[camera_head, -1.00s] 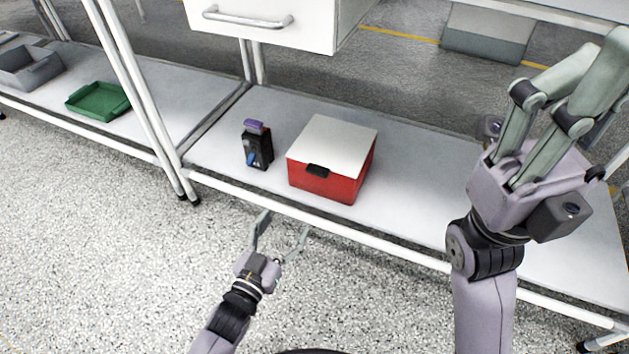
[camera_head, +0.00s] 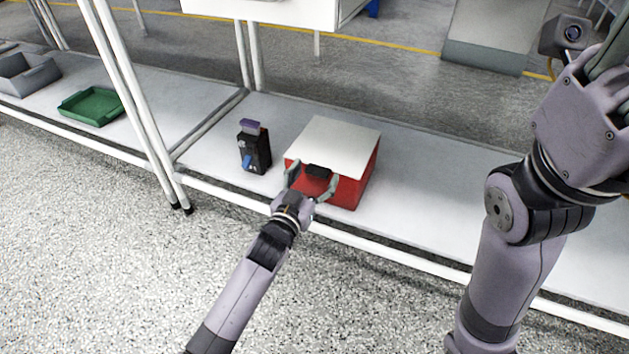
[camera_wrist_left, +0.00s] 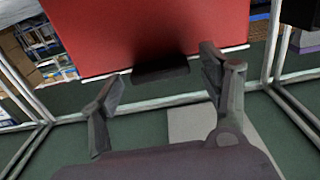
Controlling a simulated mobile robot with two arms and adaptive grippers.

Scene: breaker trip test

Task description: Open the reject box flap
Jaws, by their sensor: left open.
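The red reject box (camera_head: 348,192) stands on the lower shelf in the head view. Its white flap (camera_head: 333,138) lies flat over the top, closed. A black handle tab (camera_head: 318,171) sits at the flap's front edge. My left gripper (camera_head: 313,181) is open in front of the box, one finger to each side of the tab. In the left wrist view the red face (camera_wrist_left: 150,35) fills the upper middle. The dark tab (camera_wrist_left: 160,73) shows between the open fingers, with a gap to each. My right gripper (camera_head: 606,75) is at the upper right, its fingers largely cut off.
A black device (camera_head: 254,152) with a purple top and blue part stands left of the box. A green tray (camera_head: 92,106) and a grey bin (camera_head: 27,75) are on the left shelf. A white drawer unit (camera_head: 262,10) hangs above. The shelf (camera_head: 430,190) right of the box is clear.

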